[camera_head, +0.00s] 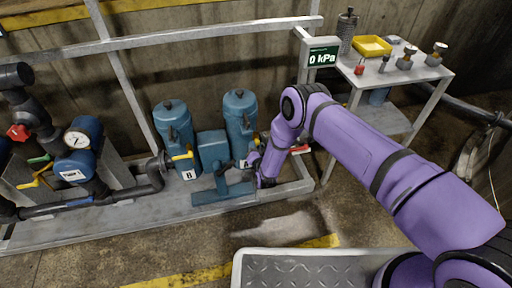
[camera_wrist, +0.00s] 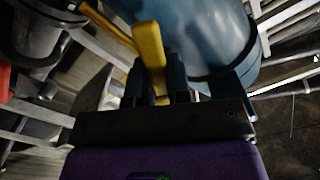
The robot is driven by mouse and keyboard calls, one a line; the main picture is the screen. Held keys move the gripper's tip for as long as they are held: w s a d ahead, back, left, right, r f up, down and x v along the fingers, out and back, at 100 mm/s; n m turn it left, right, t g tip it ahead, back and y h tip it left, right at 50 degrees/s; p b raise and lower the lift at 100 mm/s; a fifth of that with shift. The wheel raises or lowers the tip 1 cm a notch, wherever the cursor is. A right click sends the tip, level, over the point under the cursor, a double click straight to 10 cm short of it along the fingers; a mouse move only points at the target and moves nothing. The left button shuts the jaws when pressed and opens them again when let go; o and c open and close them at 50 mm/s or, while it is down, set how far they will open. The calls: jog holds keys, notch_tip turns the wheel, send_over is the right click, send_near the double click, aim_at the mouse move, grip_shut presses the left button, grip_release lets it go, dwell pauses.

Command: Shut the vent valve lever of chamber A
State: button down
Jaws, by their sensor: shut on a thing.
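Chamber A (camera_head: 240,115) is the blue cylinder with the "A" label, right of the blue block on the skid. My gripper (camera_head: 256,168) is at its lower right side, and my purple wrist hides part of that area. In the wrist view, a yellow lever (camera_wrist: 149,45) rises from between the dark fingers of my gripper (camera_wrist: 163,88). The gripper is shut on this lever, in front of the blue chamber body (camera_wrist: 215,35). The lever's lower end is hidden by the fingers. Its exact angle to the pipe cannot be told.
Chamber B (camera_head: 173,125), with its own yellow lever (camera_head: 182,156), stands to the left. A pressure display (camera_head: 322,57) reads 0 kPa. A grey rail (camera_head: 200,38) runs above the chambers. A side table (camera_head: 400,72) with a yellow tray (camera_head: 372,46) stands at the right.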

jog(key=m, duration=0.5)
jog(key=shift+s+a+r+m, duration=0.15)
jog(key=shift+a+r+m, duration=0.15)
jog(key=shift+a+r, duration=0.05)
jog(key=m, duration=0.3)
jog(key=r+m, duration=0.1)
jog(key=m, duration=0.2)
jog(key=shift+s+a+r, duration=0.1)
jog(key=shift+a, duration=0.1)
jog(key=c, duration=1.1)
grip_release()
jog(key=shift+r, duration=0.1)
jog(key=shift+o, duration=0.2)
jog(key=v, duration=1)
jog(key=shift+s, duration=0.4)
jog(key=shift+d, duration=0.1)
